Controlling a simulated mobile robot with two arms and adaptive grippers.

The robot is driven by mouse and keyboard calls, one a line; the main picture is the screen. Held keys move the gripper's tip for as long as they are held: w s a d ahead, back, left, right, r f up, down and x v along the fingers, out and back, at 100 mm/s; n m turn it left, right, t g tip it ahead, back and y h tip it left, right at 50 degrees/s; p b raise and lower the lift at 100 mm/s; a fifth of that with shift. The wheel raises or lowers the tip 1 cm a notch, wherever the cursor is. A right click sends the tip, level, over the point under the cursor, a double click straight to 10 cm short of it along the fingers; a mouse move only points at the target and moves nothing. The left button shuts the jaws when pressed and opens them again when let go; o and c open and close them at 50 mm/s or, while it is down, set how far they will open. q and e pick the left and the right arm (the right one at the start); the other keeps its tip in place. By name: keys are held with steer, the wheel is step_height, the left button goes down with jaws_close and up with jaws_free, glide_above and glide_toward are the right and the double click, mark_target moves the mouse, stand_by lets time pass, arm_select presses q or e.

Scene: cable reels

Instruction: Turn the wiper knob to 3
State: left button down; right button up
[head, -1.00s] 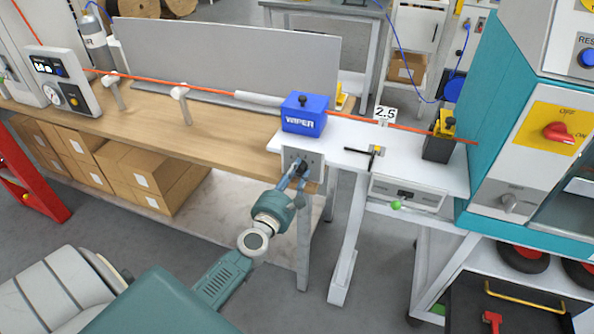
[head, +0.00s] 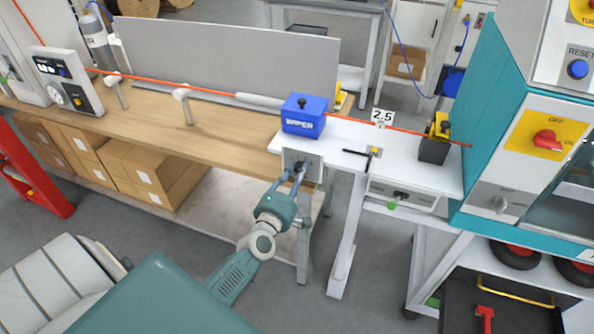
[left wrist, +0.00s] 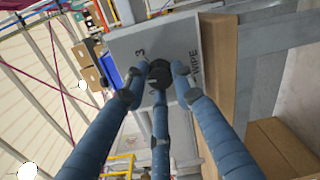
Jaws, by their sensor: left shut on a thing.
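The blue wiper box (head: 303,118) sits on the white table. Below it, a grey panel (head: 312,172) on the table's front carries the dark wiper knob (head: 301,165). My left gripper (head: 296,172) reaches up to the panel with its fingers around the knob. In the left wrist view, three blue fingers are shut on the black knob (left wrist: 157,84). The grey panel (left wrist: 128,48) shows a "3" and part of the word "WIPER" there; other marks are hidden by the fingers. The knob's pointer setting cannot be made out. My right gripper is not in view.
An orange cable (head: 215,91) runs through the wiper box. A "2.5" sign (head: 382,117) stands behind the white table (head: 340,142). Cardboard boxes (head: 140,172) fill the shelf under the wooden bench (head: 150,118).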

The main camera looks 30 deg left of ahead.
arm_select(q)
steer(key=shift+f+m+p, duration=0.15)
steer(key=shift+m+p, duration=1.5)
steer(key=shift+m, duration=3.15)
steer(key=shift+y, duration=0.3)
steer(key=c, duration=1.4)
jaws_free()
steer(key=shift+c, duration=0.2)
steer(key=shift+a, duration=0.1)
steer(key=shift+s, duration=0.15)
steer(key=v, duration=1.2)
